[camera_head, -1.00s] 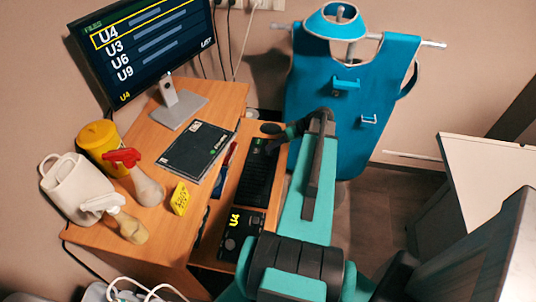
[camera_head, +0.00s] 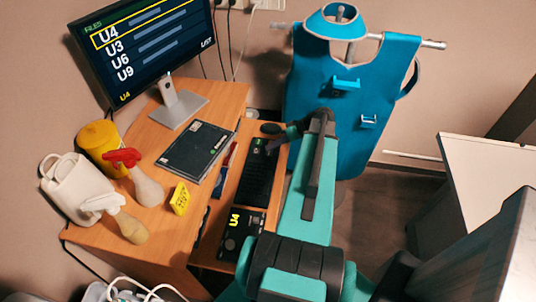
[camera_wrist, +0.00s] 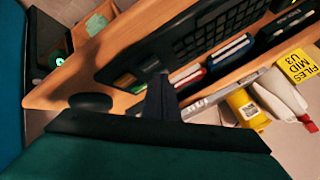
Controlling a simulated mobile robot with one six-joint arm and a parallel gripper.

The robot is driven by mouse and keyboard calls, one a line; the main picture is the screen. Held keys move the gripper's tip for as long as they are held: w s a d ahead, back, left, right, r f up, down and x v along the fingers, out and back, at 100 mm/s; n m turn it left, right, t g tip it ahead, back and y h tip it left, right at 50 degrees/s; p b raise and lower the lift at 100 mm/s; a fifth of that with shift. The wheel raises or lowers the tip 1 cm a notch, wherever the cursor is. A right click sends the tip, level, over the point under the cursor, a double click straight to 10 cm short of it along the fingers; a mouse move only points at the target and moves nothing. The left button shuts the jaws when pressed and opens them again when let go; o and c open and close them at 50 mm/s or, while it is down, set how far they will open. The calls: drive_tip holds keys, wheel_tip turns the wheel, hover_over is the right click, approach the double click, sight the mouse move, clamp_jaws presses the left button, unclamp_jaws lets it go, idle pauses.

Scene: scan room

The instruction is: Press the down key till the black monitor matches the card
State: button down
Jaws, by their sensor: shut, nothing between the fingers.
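The black monitor (camera_head: 150,45) at upper left lists U4, U3, U6 and U9 under FILES. U4 is framed in yellow, and a yellow U4 shows at the bottom. The yellow card (camera_head: 180,198) stands on the desk; in the wrist view the card (camera_wrist: 300,66) reads FILES MID U3. The black keyboard (camera_head: 257,172) lies on the lower shelf, and the keyboard (camera_wrist: 215,30) also shows in the wrist view. My gripper (camera_wrist: 160,78) is shut and empty by the keyboard's far end. Contact with a key cannot be told. The down key is not identifiable.
A black box labelled U4 (camera_head: 241,235) sits nearer than the keyboard. A black mouse (camera_head: 270,128) lies beyond it. A blue apron (camera_head: 350,90) hangs behind my arm.

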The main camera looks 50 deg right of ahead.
sight(272, 153)
drive_tip(key=shift+w+f+b, duration=0.1)
drive_tip(key=shift+f+b, duration=0.75)
drive_tip(key=shift+b, duration=0.25)
idle(1.1)
drive_tip(key=shift+r, duration=0.85)
idle(0.4)
drive_tip(key=shift+r+p, duration=1)
drive_tip(key=shift+r, duration=1.5)
